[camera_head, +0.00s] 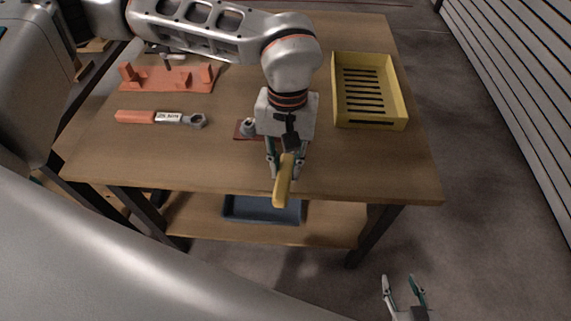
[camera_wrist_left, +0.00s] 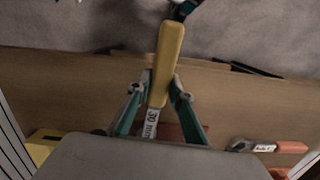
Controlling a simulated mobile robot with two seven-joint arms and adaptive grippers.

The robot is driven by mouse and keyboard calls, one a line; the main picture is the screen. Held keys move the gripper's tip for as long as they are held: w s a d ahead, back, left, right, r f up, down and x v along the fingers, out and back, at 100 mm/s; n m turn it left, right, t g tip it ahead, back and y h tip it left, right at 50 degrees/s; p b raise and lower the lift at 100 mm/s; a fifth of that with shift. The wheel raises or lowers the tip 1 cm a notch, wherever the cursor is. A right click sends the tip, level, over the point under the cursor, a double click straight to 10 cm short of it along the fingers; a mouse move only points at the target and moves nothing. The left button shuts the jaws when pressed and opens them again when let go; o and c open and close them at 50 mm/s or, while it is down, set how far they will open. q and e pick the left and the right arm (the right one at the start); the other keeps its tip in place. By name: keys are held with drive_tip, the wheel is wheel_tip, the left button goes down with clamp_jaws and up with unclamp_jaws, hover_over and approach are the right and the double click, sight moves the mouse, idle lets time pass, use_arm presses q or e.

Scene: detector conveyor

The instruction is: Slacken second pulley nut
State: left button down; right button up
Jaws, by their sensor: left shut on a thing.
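My left gripper (camera_head: 285,170) is shut on the yellow handle (camera_head: 284,184) of a wrench, above the front edge of the workbench. In the left wrist view the yellow handle (camera_wrist_left: 166,62) stands between the fingers, with a "30 mm" label below it. The wrench's head is hidden. A grey nut-like part (camera_head: 248,127) on a small reddish plate (camera_head: 241,136) is just left of my left gripper, partly covered by it. Whether this is the second pulley nut I cannot tell. My right gripper (camera_head: 402,284) is open and empty, low in front of the bench.
An orange-handled wrench (camera_head: 150,117) lies on the bench at left, with an orange rack (camera_head: 165,80) behind it. A yellow slotted crate (camera_head: 402,105) stands at right. A dark blue tray (camera_head: 262,217) is on the lower shelf. The bench's front right is clear.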

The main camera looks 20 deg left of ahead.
use_arm(q)
drive_tip(key=shift+f, duration=0.3)
use_arm(e)
drive_tip(key=shift+s+f, duration=0.1)
use_arm(q)
drive_tip(key=shift+f+b, duration=0.7)
drive_tip(key=shift+f, duration=0.4)
use_arm(e)
drive_tip(key=shift+s+f+g, duration=0.15)
drive_tip(key=shift+s+f, duration=0.05)
drive_tip(key=shift+f, duration=0.25)
drive_tip(key=shift+s+f+g, duration=0.15)
drive_tip(key=shift+f, duration=0.3)
use_arm(q)
drive_tip(key=c, duration=2.4)
unclamp_jaws()
clamp_jaws()
drive_tip(key=shift+d, duration=0.15)
drive_tip(key=shift+w+d+n, duration=0.2)
drive_tip(key=shift+d+n, duration=0.3)
drive_tip(key=shift+d, duration=0.05)
drive_tip(key=shift+w+d+n, duration=0.15)
drive_tip(key=shift+d+n, duration=0.35)
drive_tip(key=shift+d, duration=0.05)
use_arm(e)
drive_tip(key=shift+f, duration=0.1)
use_arm(q)
drive_tip(key=shift+d, duration=0.1)
